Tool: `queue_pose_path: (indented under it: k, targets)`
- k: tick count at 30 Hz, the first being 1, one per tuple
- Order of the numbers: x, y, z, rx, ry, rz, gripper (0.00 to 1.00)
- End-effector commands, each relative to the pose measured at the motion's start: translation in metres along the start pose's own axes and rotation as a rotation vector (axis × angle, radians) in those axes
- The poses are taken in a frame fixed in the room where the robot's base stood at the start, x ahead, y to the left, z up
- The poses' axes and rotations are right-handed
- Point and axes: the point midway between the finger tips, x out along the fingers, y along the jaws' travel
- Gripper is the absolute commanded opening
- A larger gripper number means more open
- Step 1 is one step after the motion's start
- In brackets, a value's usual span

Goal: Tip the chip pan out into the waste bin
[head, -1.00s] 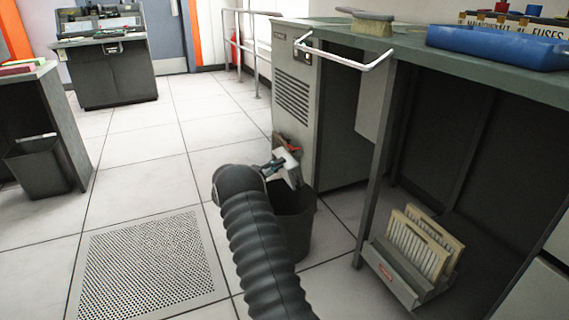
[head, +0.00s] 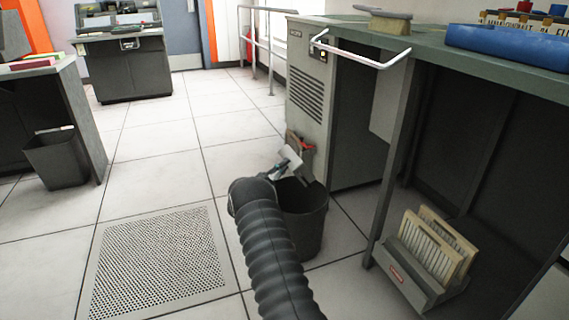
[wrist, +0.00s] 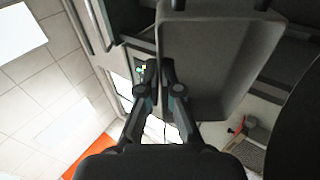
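My gripper (head: 277,172) is at the end of the dark ribbed arm, above the left rim of the waste bin. In the wrist view its two fingers (wrist: 160,85) are closed on the near edge of the grey chip pan (wrist: 213,62). In the head view the pan (head: 291,154) is a small pale shape, tilted steeply, over the back left of the bin opening. The dark round waste bin (head: 309,222) stands upright on the floor, its left side partly behind my arm.
A grey cabinet (head: 306,100) stands just behind the bin, with a brown and red item (head: 300,146) low at its side. A bench (head: 480,62) with a white rail (head: 362,56) is on the right. A card rack (head: 425,265) sits beneath it.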

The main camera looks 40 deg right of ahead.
Motion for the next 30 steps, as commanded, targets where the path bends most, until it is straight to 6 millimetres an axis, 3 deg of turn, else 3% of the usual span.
queue_pose_path:
  k: [5,11,17,24,30]
  targets:
    - [0.015,0.022,0.001,0.005,-0.004,0.002,0.0]
    - [0.001,0.001,0.0,0.002,-0.002,0.001,0.0]
    - [0.015,0.022,0.001,0.005,-0.004,0.002,0.0]
    - [0.0,0.0,0.0,0.003,-0.002,0.001,0.0]
    - [0.001,0.001,0.0,0.004,-0.003,0.001,0.0]
